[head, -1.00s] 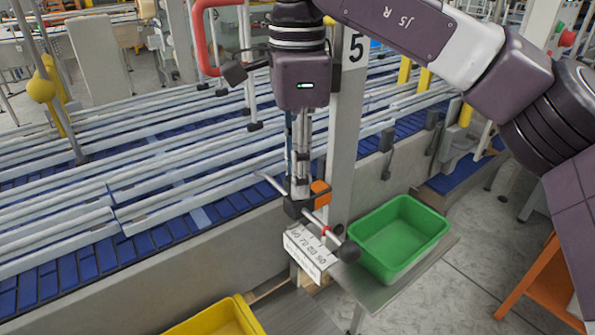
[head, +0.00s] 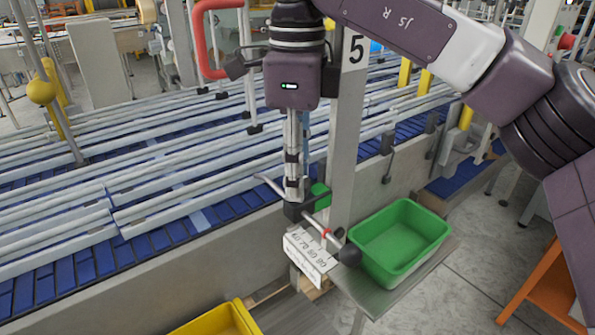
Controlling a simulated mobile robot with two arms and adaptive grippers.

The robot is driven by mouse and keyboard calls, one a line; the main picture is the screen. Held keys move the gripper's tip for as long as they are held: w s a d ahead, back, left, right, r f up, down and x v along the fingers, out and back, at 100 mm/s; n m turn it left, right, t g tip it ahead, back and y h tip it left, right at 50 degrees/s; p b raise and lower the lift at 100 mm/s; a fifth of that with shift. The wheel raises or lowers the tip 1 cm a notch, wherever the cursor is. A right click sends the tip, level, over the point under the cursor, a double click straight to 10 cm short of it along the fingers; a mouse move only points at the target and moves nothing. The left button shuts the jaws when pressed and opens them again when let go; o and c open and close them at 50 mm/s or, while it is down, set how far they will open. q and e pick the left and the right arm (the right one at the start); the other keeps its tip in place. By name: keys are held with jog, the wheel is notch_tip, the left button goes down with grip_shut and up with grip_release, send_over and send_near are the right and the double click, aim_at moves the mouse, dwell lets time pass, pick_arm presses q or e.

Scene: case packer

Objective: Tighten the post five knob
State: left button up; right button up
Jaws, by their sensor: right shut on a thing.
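Post five (head: 345,130) is a grey upright with a black "5" on a white plate (head: 356,48). My right gripper (head: 296,200) comes down from above in front of the post. Its fingers are shut at a dark knob and clamp block (head: 298,212), and the fingers partly hide the knob. A rod with a red ring (head: 326,233) runs through there to a black ball end (head: 350,255). A white scale plate (head: 310,252) sits below. My left gripper is not in view.
A green bin (head: 392,266) stands on a grey shelf right of the scale. A yellow bin (head: 238,318) is at the bottom. Conveyor rails (head: 150,165) and blue belts lie behind and left. A red curved handle (head: 197,40) is left of my wrist.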

jog(key=shift+r, duration=0.1)
jog(key=o, duration=1.1)
notch_tip(320, 180, up, 12)
jog(key=shift+f, duration=0.1)
